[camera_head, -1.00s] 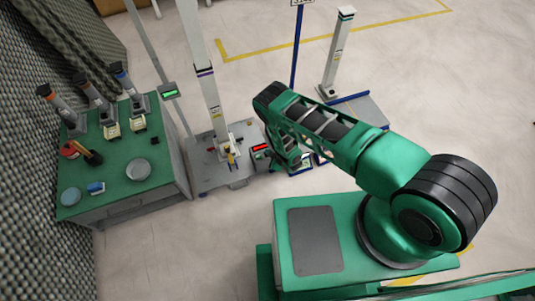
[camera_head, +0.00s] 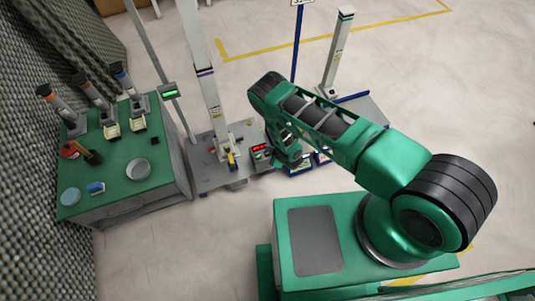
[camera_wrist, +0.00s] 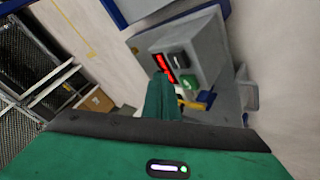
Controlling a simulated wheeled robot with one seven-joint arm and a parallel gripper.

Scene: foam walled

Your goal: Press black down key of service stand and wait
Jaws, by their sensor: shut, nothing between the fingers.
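The service stand's grey control box (camera_wrist: 205,52) fills the upper middle of the wrist view. It carries a lit red display (camera_wrist: 164,66), a black key (camera_wrist: 181,61) and a green key (camera_wrist: 190,82). My gripper (camera_wrist: 161,82) is shut and empty, its green fingers pointing at the box just below the display. I cannot tell whether the fingertips touch it. In the head view the box (camera_head: 261,152) sits low on the stand (camera_head: 222,170), with my gripper (camera_head: 290,160) just right of it. The keys are too small to make out there.
A green-topped bench (camera_head: 120,180) with tools and dishes stands left of the stand. A second white column (camera_head: 338,55) on a grey base stands behind my arm. A post with a green display (camera_head: 168,90) stands between bench and stand. The floor in front is clear.

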